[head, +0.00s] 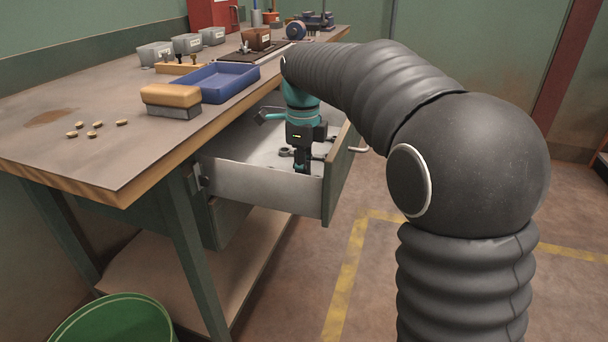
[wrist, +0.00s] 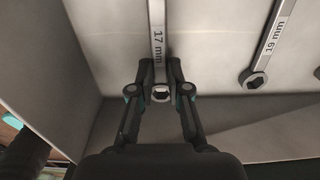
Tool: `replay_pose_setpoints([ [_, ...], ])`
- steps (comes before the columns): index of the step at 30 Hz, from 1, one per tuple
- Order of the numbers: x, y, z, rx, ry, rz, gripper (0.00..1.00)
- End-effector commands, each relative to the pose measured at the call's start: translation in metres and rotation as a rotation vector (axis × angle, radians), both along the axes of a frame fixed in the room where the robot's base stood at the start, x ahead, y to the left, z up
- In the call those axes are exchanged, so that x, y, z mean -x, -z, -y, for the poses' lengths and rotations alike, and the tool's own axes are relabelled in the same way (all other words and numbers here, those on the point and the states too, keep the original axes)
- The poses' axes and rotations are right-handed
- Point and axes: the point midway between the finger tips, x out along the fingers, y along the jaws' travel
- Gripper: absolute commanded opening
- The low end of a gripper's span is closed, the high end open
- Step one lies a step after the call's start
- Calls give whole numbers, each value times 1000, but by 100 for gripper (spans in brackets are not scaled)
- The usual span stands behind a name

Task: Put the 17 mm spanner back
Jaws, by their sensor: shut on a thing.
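The 17 mm spanner (wrist: 158,42) lies between my gripper's fingers in the wrist view, its label readable and its ring end (wrist: 160,93) toward me. My gripper (wrist: 160,84) is shut on it near the ring end. The head view shows my gripper (head: 302,165) reaching down inside the open drawer (head: 265,185), near its front. The 19 mm spanner (wrist: 268,45) lies in the drawer to the right of the 17 mm one. Whether the 17 mm spanner touches the drawer floor, I cannot tell.
The drawer's front panel (head: 340,175) and side wall stand close around my gripper. A green bin (head: 115,325) stands on the floor.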

Motion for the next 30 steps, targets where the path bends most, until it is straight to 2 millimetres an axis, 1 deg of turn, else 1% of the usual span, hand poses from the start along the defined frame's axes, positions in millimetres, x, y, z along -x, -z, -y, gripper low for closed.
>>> replay_pose_setpoints([
  [1,0,7,0,0,0,-2,0],
  [2,1,9,0,1,0,-1,0],
  [13,0,12,0,0,0,0,0],
  [14,0,12,0,0,0,0,23],
  [15,0,11,0,0,0,0,33],
  [16,0,11,0,0,0,0,41],
  [26,0,10,0,0,0,0,41],
  [29,0,2,0,-1,0,1,41],
  [30,-1,-3,0,-1,0,3,41],
])
